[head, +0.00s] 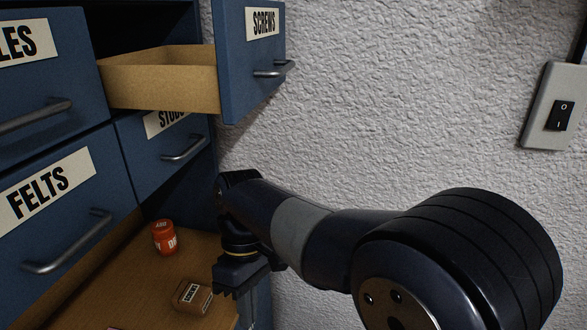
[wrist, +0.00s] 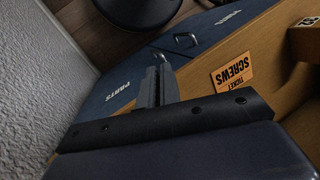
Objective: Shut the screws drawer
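The screws drawer (head: 250,62) has a blue front with a white SCREWS label and a grey bar handle (head: 273,69). It is pulled well out at the top of the head view, and its tan side and empty-looking interior show. My gripper (head: 241,284) hangs lower, over the wooden worktop, apart from the drawer and its handle. In the wrist view my gripper's fingers (wrist: 158,82) stand close together with nothing seen between them. The wrist view does not show the screws drawer's front.
Closed drawers labelled STUDS (head: 165,150) and FELTS (head: 50,205) sit below. An orange-red jar (head: 164,238) and a brown labelled block (head: 192,297) stand on the worktop (head: 150,285). An orange screws ticket (wrist: 233,72) lies there. A textured wall (head: 400,110) bounds the right.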

